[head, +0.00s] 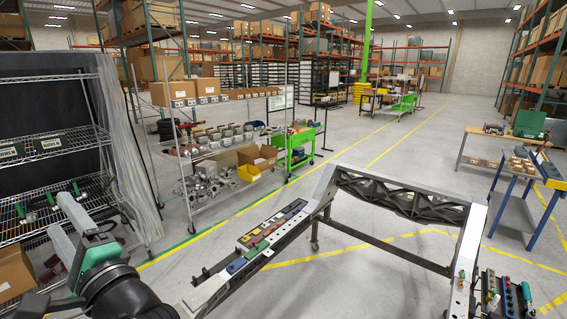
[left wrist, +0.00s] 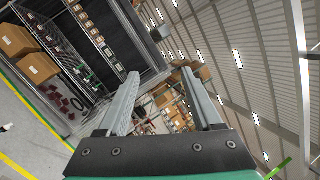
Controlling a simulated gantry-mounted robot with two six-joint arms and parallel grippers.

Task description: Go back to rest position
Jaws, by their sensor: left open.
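My left gripper (head: 70,228) is at the lower left of the head view, raised in front of the wire shelving. In the left wrist view its two grey fingers (left wrist: 160,100) stand well apart with nothing between them. The chassis fixture (head: 400,197) stands to the right of it, clear of the gripper. My right gripper is in neither view.
A wire shelf rack (head: 60,147) stands close behind my left arm. A tray of coloured parts (head: 270,228) lies on the fixture's left rail. A cart with boxes (head: 215,150) and a green cart (head: 293,150) stand farther back. The floor inside the fixture is open.

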